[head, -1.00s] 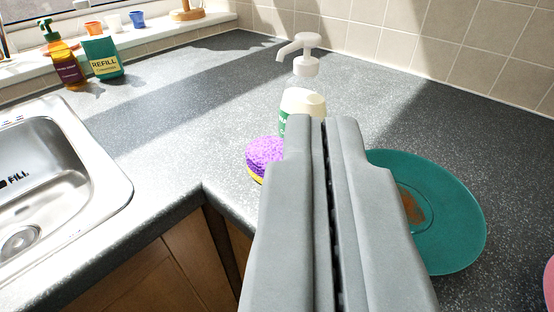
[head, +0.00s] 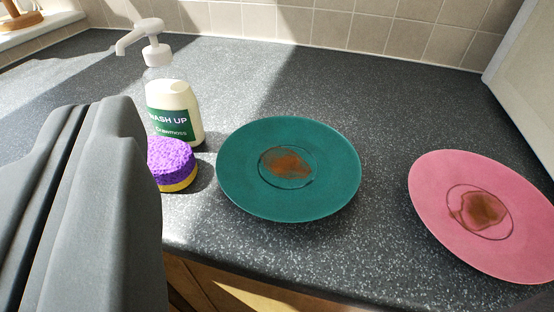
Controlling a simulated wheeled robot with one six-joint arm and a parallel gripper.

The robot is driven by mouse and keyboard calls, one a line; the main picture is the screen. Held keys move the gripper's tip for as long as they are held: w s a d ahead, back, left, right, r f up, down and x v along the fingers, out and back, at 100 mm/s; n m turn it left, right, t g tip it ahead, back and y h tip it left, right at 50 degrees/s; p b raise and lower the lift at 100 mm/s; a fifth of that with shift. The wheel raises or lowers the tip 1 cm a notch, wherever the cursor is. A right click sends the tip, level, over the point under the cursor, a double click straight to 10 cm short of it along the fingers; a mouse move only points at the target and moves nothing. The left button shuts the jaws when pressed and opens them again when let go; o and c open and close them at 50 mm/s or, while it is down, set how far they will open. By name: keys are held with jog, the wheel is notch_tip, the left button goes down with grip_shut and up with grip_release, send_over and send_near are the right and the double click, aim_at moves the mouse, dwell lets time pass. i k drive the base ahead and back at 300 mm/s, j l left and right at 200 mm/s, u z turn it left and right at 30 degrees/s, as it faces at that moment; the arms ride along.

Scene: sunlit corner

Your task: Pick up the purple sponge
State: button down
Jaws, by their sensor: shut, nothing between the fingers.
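The purple sponge (head: 172,160) has a yellow underside and lies on the dark speckled worktop, in front of the wash-up bottle. Its left part is hidden behind my gripper. My gripper (head: 95,110) is large at the left of the view, shut and empty. In the picture it stands just left of the sponge and in front of it. I cannot tell how far apart they are.
A white pump bottle (head: 175,105) with a green label stands right behind the sponge. A green plate (head: 240,185) with a brown stain lies to its right, and a stained pink plate (head: 440,180) lies further right. The worktop (head: 380,120) behind the plates is clear.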

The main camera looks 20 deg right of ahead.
aim_at(171, 162)
jog(key=j+u, duration=0.45)
jog(key=i+j+u, duration=0.1)
jog(key=j+u, duration=0.3)
